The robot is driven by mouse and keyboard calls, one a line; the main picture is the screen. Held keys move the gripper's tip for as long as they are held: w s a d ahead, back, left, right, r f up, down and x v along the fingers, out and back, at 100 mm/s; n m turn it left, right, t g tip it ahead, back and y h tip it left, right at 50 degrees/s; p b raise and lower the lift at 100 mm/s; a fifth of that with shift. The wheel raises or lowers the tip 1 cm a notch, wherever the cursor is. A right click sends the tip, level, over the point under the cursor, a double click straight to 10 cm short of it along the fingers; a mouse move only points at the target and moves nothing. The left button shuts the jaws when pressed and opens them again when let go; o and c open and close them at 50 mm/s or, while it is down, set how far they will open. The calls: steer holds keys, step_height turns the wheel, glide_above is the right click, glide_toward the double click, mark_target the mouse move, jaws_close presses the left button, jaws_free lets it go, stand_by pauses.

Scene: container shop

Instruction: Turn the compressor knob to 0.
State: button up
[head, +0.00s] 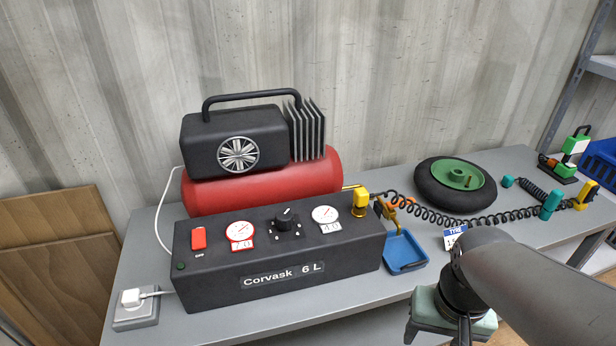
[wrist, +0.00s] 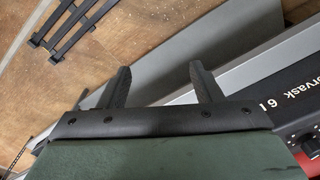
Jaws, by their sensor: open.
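The compressor (head: 262,180) stands on the grey bench, with a red tank and a black control box (head: 275,264) marked "Corvask 6 L". The black knob (head: 286,217) is on the box's sloped top, between two round gauges (head: 240,235) (head: 325,216). Its pointer and scale are too small to read surely. My gripper (head: 438,335) is at the bench's front edge, right of and nearer than the box, apart from the knob. In the wrist view my gripper (wrist: 160,86) is open and empty, with part of the box (wrist: 293,92) at the right edge.
A red switch (head: 198,239) is left on the box. A yellow valve (head: 360,201) and blue tray (head: 403,252) are at its right. A coiled hose (head: 450,219) runs past a wheel (head: 456,183). A plug (head: 133,298) sits at the front left. Space above the box is clear.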

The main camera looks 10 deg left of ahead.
steer(key=w+a+r+m, duration=0.3)
steer(key=w+r+m, duration=0.1)
steer(key=w, duration=0.3)
steer(key=w+a+r+m, duration=0.3)
steer(key=w+a+r, duration=0.1)
steer(key=w, duration=0.2)
step_height(320, 180, up, 9)
steer(key=m+b, duration=0.1)
steer(key=m, duration=1.3)
glide_above(284, 215)
step_height(284, 215, down, 17)
steer(key=shift+r+b, duration=0.2)
steer(key=shift+b, duration=0.55)
steer(key=c, duration=1)
